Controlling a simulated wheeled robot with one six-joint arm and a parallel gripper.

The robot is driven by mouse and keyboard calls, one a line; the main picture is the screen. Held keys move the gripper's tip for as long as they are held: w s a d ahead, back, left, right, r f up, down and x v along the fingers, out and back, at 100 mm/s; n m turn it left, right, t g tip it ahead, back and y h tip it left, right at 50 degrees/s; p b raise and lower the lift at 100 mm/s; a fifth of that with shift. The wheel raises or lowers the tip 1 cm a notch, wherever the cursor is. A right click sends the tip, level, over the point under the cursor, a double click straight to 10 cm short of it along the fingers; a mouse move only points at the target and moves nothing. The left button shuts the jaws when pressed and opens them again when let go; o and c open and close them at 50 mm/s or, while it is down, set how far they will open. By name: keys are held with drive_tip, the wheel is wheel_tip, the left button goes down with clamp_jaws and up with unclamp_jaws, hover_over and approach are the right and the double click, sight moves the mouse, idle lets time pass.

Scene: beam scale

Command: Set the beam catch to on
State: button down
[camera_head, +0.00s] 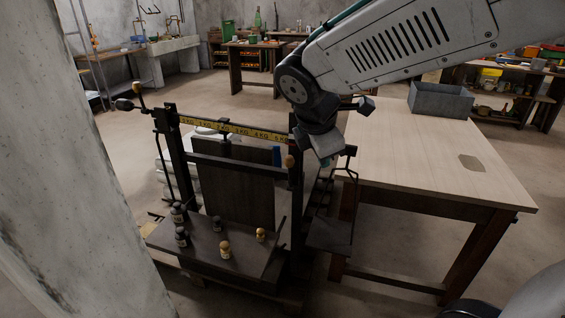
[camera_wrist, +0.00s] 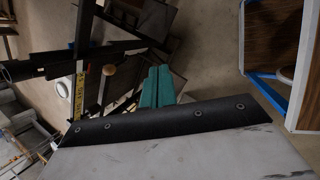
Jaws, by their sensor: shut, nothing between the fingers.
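The beam scale has a dark upright frame (camera_head: 173,160) and a yellow beam strip (camera_head: 228,129) marked in kg. A round wooden knob (camera_head: 290,161) sits near the beam's right end, beside the right post. I cannot tell whether it is the beam catch, or how the catch is set. The strip (camera_wrist: 79,95) and a wooden knob (camera_wrist: 108,70) also show in the wrist view. My gripper (camera_wrist: 158,70) has teal fingers, shut together and empty, apart from the knob in that picture. In the head view my wrist (camera_head: 325,145) hangs just right of the beam; the fingertips are not clear there.
Several small weights (camera_head: 225,249) stand on the scale's dark lower shelf (camera_head: 205,262). A pale wooden table (camera_head: 430,150) with a grey bin (camera_head: 440,100) stands on the right, close to the scale. A concrete pillar (camera_head: 60,190) is at the left. Open floor lies behind.

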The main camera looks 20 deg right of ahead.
sight(289, 157)
drive_tip(key=w+a+f+n+t, duration=0.2)
drive_tip(key=w+a+f+n, duration=0.1)
drive_tip(key=w+a+n, duration=0.55)
drive_tip(key=w+d+f, duration=0.2)
drive_tip(key=w+f, duration=0.1)
drive_tip(key=w+d+f+n, duration=0.1)
drive_tip(key=w+d+f, duration=0.1)
drive_tip(key=w+f, duration=0.1)
drive_tip(key=w+d+f+n, duration=0.1)
drive_tip(key=w+d+f, duration=0.1)
drive_tip(key=w+f, duration=0.1)
drive_tip(key=shift+w+d+n, duration=0.25)
drive_tip(key=shift+w+d, duration=0.15)
drive_tip(key=shift+w, duration=0.1)
drive_tip(key=shift+w+d+r, duration=0.25)
drive_tip(key=shift+w+d, duration=0.1)
drive_tip(key=shift+w, duration=0.15)
drive_tip(key=shift+w+d+r, duration=0.25)
drive_tip(key=shift+w+d, duration=0.05)
drive_tip(key=shift+w, duration=0.15)
drive_tip(key=shift+r, duration=0.1)
